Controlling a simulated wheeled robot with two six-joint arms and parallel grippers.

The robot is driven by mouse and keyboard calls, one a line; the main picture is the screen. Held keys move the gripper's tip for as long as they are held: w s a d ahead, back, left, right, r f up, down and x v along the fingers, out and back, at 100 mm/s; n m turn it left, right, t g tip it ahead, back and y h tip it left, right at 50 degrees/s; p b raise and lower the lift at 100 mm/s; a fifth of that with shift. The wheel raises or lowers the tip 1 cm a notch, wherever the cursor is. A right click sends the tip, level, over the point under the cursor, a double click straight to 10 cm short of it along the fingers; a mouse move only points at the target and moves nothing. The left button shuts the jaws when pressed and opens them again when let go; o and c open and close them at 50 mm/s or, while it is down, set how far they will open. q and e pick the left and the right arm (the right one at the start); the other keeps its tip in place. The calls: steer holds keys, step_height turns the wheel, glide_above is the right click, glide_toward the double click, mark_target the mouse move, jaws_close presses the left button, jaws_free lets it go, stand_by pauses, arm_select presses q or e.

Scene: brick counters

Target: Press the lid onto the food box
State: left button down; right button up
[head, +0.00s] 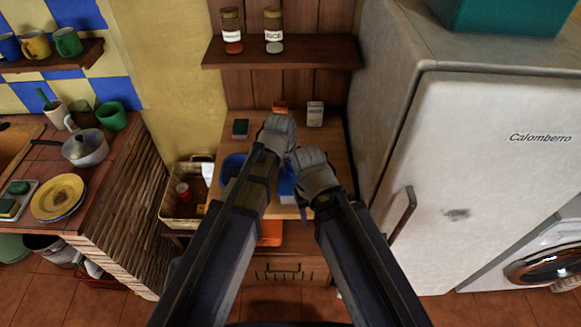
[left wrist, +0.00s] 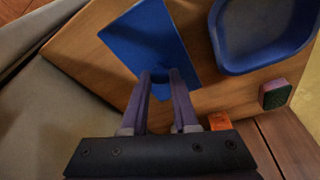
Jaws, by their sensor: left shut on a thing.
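The blue food box (head: 232,167) is an open tub on the wooden counter, left of my left arm and partly hidden by it. In the left wrist view the box (left wrist: 264,38) is at the upper right, its inside showing. The flat blue lid (head: 287,183) is right of the box, mostly hidden between my arms. In the left wrist view the lid (left wrist: 150,38) is apart from the box. My left gripper (left wrist: 162,78) is shut on the lid's near corner.
A green-topped sponge (head: 240,128), an orange item (head: 280,107) and a white carton (head: 315,114) stand at the counter's back. A wall shelf (head: 285,54) with two jars is above. The fridge (head: 480,180) bounds the right; a basket (head: 183,208) is at left.

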arm_select(q)
steer(key=shift+c, duration=0.6)
jaws_free()
steer(key=shift+r, duration=0.1)
steer(key=shift+r+p, duration=3.3)
steer(key=shift+p, duration=0.1)
steer(key=shift+r, duration=0.15)
jaws_close()
